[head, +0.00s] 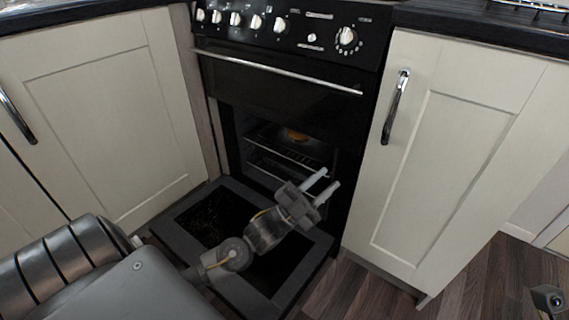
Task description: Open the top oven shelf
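The black oven (290,85) stands between cream cabinets. Its lower door (188,208) is folded down flat near the floor. The upper door (270,90), with a long silver handle (275,71), is closed. In the open lower cavity, the top wire shelf (285,146) sits above a lower wire shelf (268,172). A small orange-yellow thing (296,134) shows at the top shelf; I cannot tell what it is. My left gripper (331,177) is over the lowered door, at the cavity's right front. Its two pale fingers are apart with nothing between them. My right gripper cannot be made out.
Control knobs (256,22) line the oven's top panel. A cream cabinet door (445,150) with a silver handle (395,106) stands close on the right, another cabinet (100,110) on the left.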

